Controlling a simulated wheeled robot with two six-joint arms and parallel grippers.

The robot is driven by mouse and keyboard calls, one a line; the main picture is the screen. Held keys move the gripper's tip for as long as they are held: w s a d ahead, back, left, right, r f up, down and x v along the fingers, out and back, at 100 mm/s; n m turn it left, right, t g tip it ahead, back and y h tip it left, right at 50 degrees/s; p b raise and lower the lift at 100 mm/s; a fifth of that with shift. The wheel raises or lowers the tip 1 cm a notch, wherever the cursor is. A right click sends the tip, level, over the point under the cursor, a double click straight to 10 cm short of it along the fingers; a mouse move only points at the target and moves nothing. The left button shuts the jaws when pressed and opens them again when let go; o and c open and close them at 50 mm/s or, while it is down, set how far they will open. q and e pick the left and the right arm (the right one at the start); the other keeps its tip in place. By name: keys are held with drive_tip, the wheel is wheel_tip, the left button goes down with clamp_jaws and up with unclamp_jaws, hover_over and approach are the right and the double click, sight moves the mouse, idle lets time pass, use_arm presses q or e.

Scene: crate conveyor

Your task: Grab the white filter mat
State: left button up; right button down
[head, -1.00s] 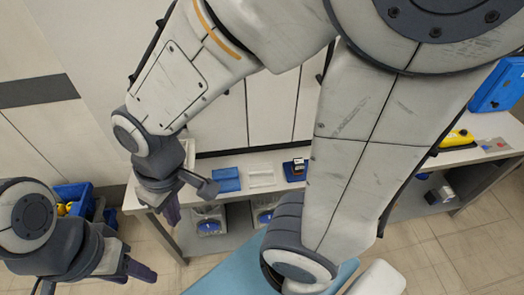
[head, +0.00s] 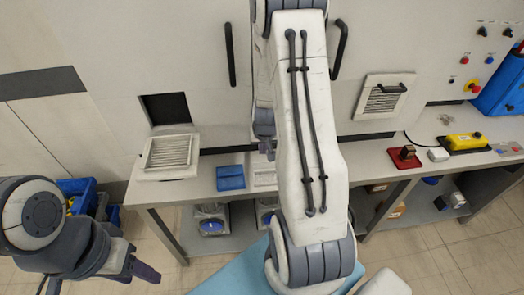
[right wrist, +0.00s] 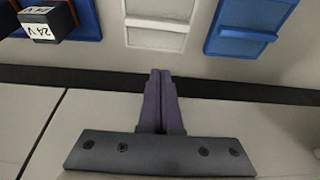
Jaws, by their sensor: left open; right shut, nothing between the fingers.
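A flat white rectangular piece (head: 263,178), which looks like the white filter mat, lies on the bench in the head view, partly behind my right arm. In the right wrist view a white piece with a raised strip (right wrist: 158,20) is at the top middle. My right gripper (right wrist: 160,73) is shut and empty, its fingertips just below that piece in the picture and apart from it. In the head view my right gripper (head: 268,150) is mostly hidden by my arm. My left gripper (head: 138,262) is open and empty at lower left, away from the bench.
A blue piece (head: 230,177) lies beside the white one. A black block marked 24 V (right wrist: 48,22) is on its other side. A red-based device (head: 404,157) and yellow box (head: 463,142) are at right.

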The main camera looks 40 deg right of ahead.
sight(267, 172)
use_arm(q)
wheel_tip(267, 172, down, 3)
drive_tip(key=shift+r+b, duration=0.2)
drive_tip(key=shift+b, duration=0.6)
use_arm(e)
drive_tip(key=x, duration=0.5)
drive_tip(key=shift+w+f, duration=0.15)
drive_tip(key=shift+f, duration=0.2)
drive_tip(key=shift+a, duration=0.1)
